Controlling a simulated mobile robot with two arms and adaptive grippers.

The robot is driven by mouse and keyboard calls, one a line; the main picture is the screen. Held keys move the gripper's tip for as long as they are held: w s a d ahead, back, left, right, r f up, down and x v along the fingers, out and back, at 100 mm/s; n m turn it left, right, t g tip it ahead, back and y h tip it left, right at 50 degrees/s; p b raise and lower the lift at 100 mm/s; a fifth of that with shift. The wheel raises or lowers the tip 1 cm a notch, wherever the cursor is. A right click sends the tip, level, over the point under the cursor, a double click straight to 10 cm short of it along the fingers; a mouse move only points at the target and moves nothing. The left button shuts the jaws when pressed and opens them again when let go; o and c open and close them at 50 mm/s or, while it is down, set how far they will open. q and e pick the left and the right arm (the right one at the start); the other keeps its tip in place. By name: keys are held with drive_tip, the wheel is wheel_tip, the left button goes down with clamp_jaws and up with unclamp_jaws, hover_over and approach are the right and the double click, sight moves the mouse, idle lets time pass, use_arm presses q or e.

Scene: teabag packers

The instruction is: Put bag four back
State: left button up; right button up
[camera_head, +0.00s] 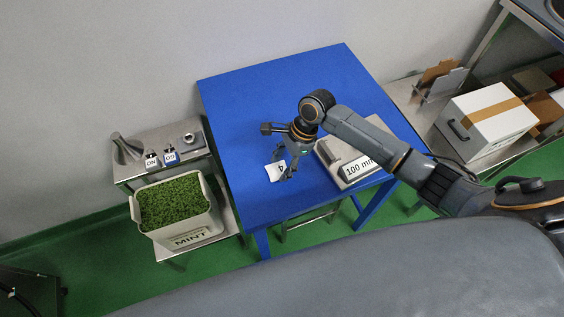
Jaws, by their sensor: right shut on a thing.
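A small white tea bag (274,172) marked with a 4 is at the fingertips of my right gripper (287,170), over the front part of the blue table (240,110). My right gripper is shut on the bag and points down. Its fingers and wrist hide part of the bag. I cannot tell whether the bag touches the table top. A grey device (327,153) with a "100 mm" label stands right of the gripper, partly hidden under my right arm. My left gripper is not in view.
A white box (487,122) sits on a steel bench at the right. The table's back is clear.

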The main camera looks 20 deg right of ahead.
drive_tip(key=o, duration=0.7)
drive_tip(key=shift+f, duration=0.15)
drive_tip(key=v, duration=1.2)
